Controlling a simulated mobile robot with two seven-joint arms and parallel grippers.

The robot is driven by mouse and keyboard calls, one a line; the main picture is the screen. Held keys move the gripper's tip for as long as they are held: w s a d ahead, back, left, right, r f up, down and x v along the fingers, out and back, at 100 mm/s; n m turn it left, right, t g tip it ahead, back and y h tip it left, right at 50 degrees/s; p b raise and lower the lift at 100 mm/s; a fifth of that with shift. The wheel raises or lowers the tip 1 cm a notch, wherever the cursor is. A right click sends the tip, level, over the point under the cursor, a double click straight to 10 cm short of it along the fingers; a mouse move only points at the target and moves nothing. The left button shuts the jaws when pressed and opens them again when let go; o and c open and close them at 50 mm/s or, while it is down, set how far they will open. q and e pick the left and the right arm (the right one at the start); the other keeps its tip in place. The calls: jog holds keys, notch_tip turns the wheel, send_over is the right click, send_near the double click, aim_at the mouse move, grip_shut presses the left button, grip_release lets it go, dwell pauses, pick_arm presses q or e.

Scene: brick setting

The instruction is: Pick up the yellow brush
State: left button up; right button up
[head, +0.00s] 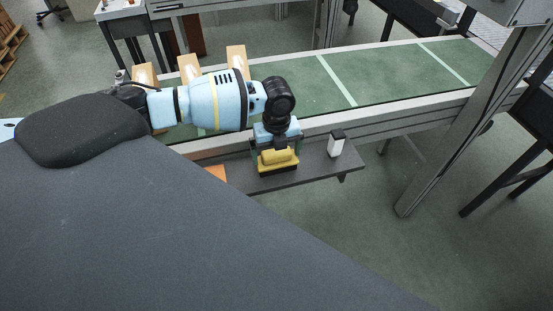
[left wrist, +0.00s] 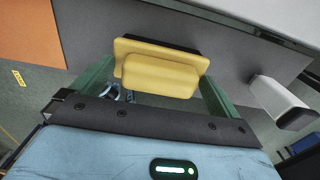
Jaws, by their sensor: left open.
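The yellow brush (head: 278,160) has a yellow handle block and a dark underside. It rests on a narrow dark grey shelf (head: 312,168) along the conveyor's near side. My left gripper (head: 277,148) is right over the brush, its fingers spread. In the left wrist view the brush (left wrist: 160,72) lies across the gap between the green fingertips of my left gripper (left wrist: 157,76), one at each end. I cannot tell whether the fingers touch it. My right gripper is not in view.
A small white block with a black top (head: 335,146) stands on the shelf to the brush's right. An orange piece (head: 217,173) lies at the left. The green conveyor (head: 390,68) runs behind, with several cardboard boxes (head: 236,58) at its left. A grey metal post (head: 470,120) stands at right.

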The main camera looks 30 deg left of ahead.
pick_arm(q)
jog(key=shift+c, duration=0.3)
jog(key=c, duration=1)
jog(key=shift+r, duration=0.15)
jog(key=shift+r, duration=0.55)
notch_tip(320, 180, up, 2)
jog(key=shift+r, duration=0.15)
jog(key=s+a, duration=0.2)
jog(key=s, duration=0.3)
jog(key=s+a+r, duration=0.1)
jog(key=s+a, duration=0.1)
jog(key=s, duration=0.3)
jog(key=s+a, duration=0.1)
jog(key=s, duration=0.4)
jog(key=shift+a+r, duration=0.2)
jog(key=shift+a, duration=0.2)
